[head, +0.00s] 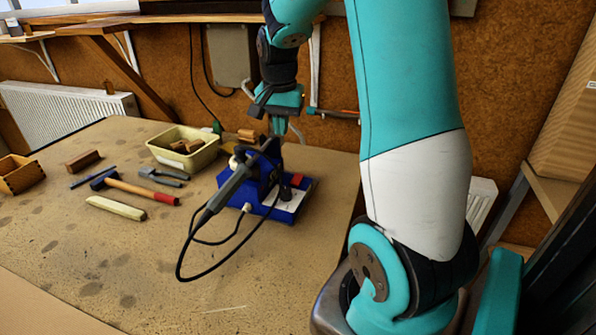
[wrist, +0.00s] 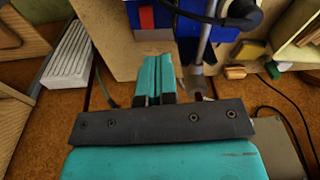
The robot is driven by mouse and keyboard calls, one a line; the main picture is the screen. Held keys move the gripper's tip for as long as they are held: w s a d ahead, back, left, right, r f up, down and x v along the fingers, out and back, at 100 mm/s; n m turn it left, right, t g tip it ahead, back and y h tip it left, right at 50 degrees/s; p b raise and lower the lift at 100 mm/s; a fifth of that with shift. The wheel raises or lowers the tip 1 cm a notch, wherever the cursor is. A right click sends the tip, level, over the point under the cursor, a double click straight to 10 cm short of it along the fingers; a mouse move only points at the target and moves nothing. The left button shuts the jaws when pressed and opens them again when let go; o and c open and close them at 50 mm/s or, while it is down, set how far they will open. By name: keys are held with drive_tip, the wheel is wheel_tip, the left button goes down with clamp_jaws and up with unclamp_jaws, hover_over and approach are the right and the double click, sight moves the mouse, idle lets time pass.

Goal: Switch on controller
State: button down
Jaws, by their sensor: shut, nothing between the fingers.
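The controller (head: 268,196) is a blue soldering station on the bench in the head view, with a pale front panel and a black knob. A red switch (head: 297,179) sits at its right end. In the wrist view, the blue controller (wrist: 168,16) is at the top edge, partly cut off, with the red switch (wrist: 146,18) just above my fingertips in the picture. My gripper (head: 280,132) points down behind and above the controller. Its teal fingers are together and empty in the wrist view (wrist: 157,58). I see no contact with the switch, and its on or off position cannot be told.
A soldering iron (head: 228,188) stands slanted at the controller's left, its black cable looping over the bench (head: 110,265). A yellow bin (head: 165,158) with wood blocks, a hammer (head: 140,190) and other tools lie left. A grey wall box (head: 230,55) is behind. The front bench is clear.

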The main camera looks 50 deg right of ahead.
drive_tip(key=m, duration=0.2)
hover_over(298, 175)
drive_tip(key=a, duration=0.2)
drive_tip(key=shift+s+d+f, duration=0.15)
drive_tip(key=shift+s+f, duration=0.2)
drive_tip(key=shift+f, duration=0.1)
drive_tip(key=shift+f, duration=0.1)
drive_tip(key=f+p, duration=0.1)
drive_tip(key=f, duration=0.3)
drive_tip(key=d+f, duration=0.1)
drive_tip(key=f, duration=0.4)
drive_tip(key=f+p, duration=0.1)
drive_tip(key=f, duration=0.3)
drive_tip(key=shift+w+d+f+p, duration=0.25)
drive_tip(key=shift+f+p, duration=0.1)
drive_tip(key=shift+w, duration=0.1)
